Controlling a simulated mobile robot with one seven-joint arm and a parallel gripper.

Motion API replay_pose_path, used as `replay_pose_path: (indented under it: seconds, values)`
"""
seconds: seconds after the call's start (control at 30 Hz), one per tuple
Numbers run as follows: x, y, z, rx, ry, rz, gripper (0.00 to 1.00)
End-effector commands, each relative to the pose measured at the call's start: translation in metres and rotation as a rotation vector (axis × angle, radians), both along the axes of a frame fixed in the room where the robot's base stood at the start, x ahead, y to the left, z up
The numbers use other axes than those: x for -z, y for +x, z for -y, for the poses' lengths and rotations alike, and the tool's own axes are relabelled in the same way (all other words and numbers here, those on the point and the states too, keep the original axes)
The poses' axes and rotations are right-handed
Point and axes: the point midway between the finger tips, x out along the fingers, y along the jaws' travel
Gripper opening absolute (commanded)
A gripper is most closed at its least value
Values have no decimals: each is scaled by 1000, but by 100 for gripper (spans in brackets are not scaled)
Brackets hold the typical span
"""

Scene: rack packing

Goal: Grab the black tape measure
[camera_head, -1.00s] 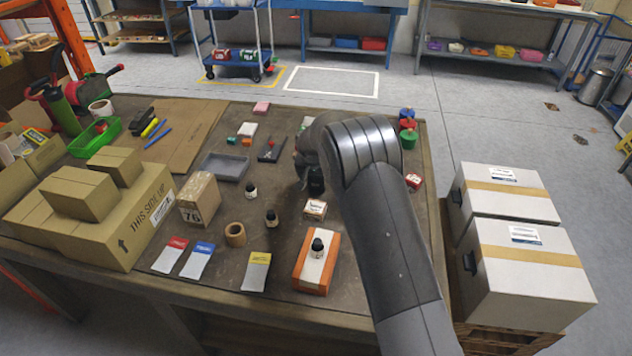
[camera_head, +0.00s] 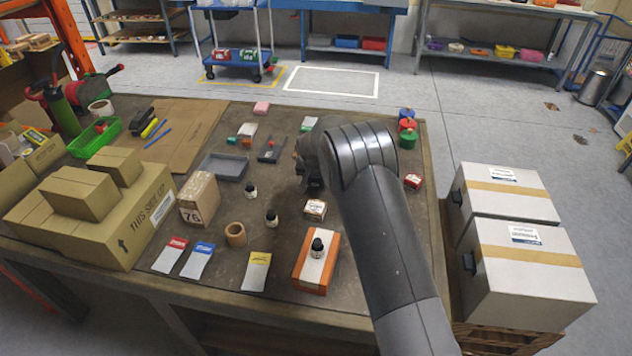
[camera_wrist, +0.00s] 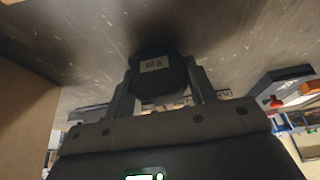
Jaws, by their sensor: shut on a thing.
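The black tape measure (camera_wrist: 158,84), a dark block with a small pale label, is between the two fingers of my gripper (camera_wrist: 163,72) in the wrist view. My gripper is shut on it, with one finger on each side. The grey-brown table top fills the view beyond it; I cannot tell whether the tape measure touches it. In the head view my gripper (camera_head: 311,182) is over the middle of the table, and the tape measure is mostly hidden there by my gripper and arm.
A small labelled box (camera_head: 315,209) and an orange block (camera_head: 327,275) bearing a dark bottle are nearby. Left are several small bottles, a grey tray (camera_head: 225,167) and a cardboard box (camera_head: 198,198). Red and green containers stand at the back right. Bare table lies between these things.

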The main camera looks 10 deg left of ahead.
Motion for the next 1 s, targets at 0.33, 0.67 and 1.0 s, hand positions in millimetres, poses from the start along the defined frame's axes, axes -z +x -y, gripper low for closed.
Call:
replay_pose_path:
  seconds: [0.33,0.67,1.0]
  values:
    - [-2,0,0,0,1,1,23]
    - [-56,1,0,1,3,4,23]
    - [-106,-12,-1,-1,-1,3,23]
